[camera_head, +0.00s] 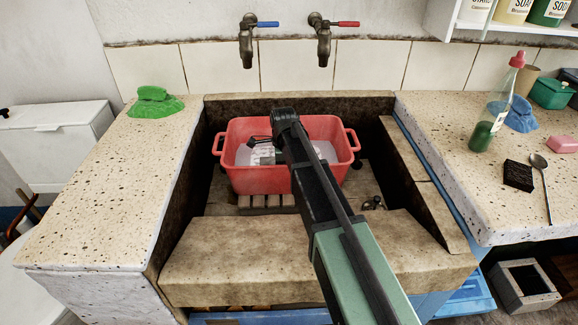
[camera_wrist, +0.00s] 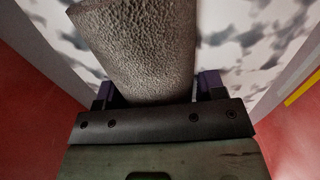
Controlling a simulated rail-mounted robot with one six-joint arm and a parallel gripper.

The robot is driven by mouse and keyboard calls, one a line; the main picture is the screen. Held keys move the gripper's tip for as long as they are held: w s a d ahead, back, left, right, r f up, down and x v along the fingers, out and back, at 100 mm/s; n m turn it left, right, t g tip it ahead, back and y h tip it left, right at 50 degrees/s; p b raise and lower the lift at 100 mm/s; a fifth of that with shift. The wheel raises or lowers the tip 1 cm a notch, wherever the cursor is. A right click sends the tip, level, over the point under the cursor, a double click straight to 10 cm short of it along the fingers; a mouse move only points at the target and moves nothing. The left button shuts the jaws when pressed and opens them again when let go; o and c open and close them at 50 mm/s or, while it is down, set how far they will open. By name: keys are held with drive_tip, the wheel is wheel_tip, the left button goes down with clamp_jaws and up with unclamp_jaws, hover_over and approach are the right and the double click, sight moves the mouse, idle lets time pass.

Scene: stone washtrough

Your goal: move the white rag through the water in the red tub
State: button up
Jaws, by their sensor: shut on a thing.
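The red tub (camera_head: 258,181) stands in the stone trough, and its red walls (camera_wrist: 25,110) show on both sides in the wrist view. Pale water (camera_head: 327,150) lies in it; in the wrist view it looks white with grey patches (camera_wrist: 245,45). My gripper (camera_head: 262,152) reaches down inside the tub, left of its middle. In the wrist view my gripper (camera_wrist: 155,92) is shut on the white rag (camera_wrist: 145,45), which looks rough, greyish and rolled or bunched. My arm hides part of the tub. How deep the rag sits in the water I cannot tell.
Two taps (camera_head: 246,45) (camera_head: 322,45) hang on the wall behind the tub. A green cloth (camera_head: 155,106) lies on the left counter. A bottle (camera_head: 492,115), a dark block (camera_head: 518,175) and a spoon (camera_head: 541,175) are on the right counter. The trough's front ledge (camera_head: 240,255) is clear.

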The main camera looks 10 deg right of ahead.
drive_tip(key=shift+w+a, duration=0.15)
drive_tip(key=shift+a, duration=0.65)
drive_tip(key=shift+s+d, duration=0.2)
drive_tip(key=shift+d, duration=0.8)
drive_tip(key=shift+s+d, duration=0.15)
drive_tip(key=shift+d, duration=0.85)
drive_tip(key=shift+s+d, duration=0.2)
drive_tip(key=shift+d, duration=0.8)
drive_tip(key=a, duration=0.3)
drive_tip(key=w+a, duration=0.1)
drive_tip(key=a, duration=0.2)
drive_tip(key=shift+d, duration=0.1)
drive_tip(key=d, duration=0.4)
drive_tip(key=s+d, duration=0.1)
drive_tip(key=d, duration=0.1)
wheel_tip(320, 180, up, 14)
drive_tip(key=p, duration=1.4)
drive_tip(key=shift+a, duration=0.1)
